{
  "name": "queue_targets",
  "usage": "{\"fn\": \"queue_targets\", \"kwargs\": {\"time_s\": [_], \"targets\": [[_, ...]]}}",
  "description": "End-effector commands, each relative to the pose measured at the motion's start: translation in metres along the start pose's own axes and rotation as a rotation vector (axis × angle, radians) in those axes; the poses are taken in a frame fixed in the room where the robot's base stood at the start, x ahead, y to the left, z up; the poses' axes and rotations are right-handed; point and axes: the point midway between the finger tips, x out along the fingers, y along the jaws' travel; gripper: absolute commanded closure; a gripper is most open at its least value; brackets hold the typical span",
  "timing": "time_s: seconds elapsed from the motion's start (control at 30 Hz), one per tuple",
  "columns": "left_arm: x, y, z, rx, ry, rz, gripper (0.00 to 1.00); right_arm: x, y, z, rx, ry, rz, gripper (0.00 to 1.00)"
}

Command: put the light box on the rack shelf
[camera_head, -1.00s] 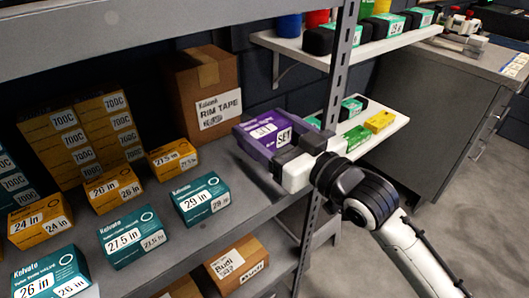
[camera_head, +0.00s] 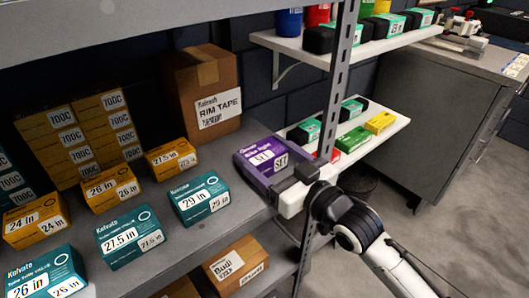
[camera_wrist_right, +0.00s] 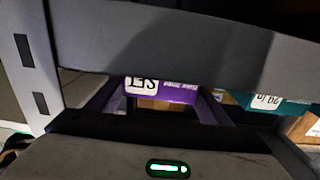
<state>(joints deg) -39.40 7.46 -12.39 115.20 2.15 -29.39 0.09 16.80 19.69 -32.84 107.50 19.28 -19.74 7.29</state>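The light box (camera_head: 262,157) is purple with white SET labels. In the head view it is level at the right end of the shelf, beside the upright post. I cannot tell whether its underside touches the shelf. My right gripper (camera_head: 296,182) is shut on its near right end. In the right wrist view the box (camera_wrist_right: 162,91) shows between the two fingers (camera_wrist_right: 160,105). The rack shelf (camera_head: 190,238) is grey and holds several boxes. My left gripper is not in view.
A teal 29 in box (camera_head: 199,198) stands just left of the light box, and a cardboard RIM TAPE box (camera_head: 203,92) stands behind it. The perforated post (camera_head: 336,85) rises close on the right. A white side shelf (camera_head: 375,137) with small boxes lies beyond it.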

Motion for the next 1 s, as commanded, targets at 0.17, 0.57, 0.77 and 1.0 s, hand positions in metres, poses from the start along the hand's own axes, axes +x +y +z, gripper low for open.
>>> {"fn": "queue_targets", "kwargs": {"time_s": [0.17,0.57,0.77,1.0], "targets": [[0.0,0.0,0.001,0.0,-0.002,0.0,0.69,0.0,0.0,0.001,0.0,-0.002,0.0,0.21],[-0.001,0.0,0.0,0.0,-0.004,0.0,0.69,-0.029,0.0,-0.001,-0.001,-0.005,0.0,0.21],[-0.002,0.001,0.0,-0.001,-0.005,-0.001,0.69,-0.074,0.0,0.0,0.0,-0.006,0.0,0.21],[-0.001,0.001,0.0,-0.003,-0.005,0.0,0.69,-0.111,0.0,-0.001,0.0,-0.004,0.001,0.21]]}}
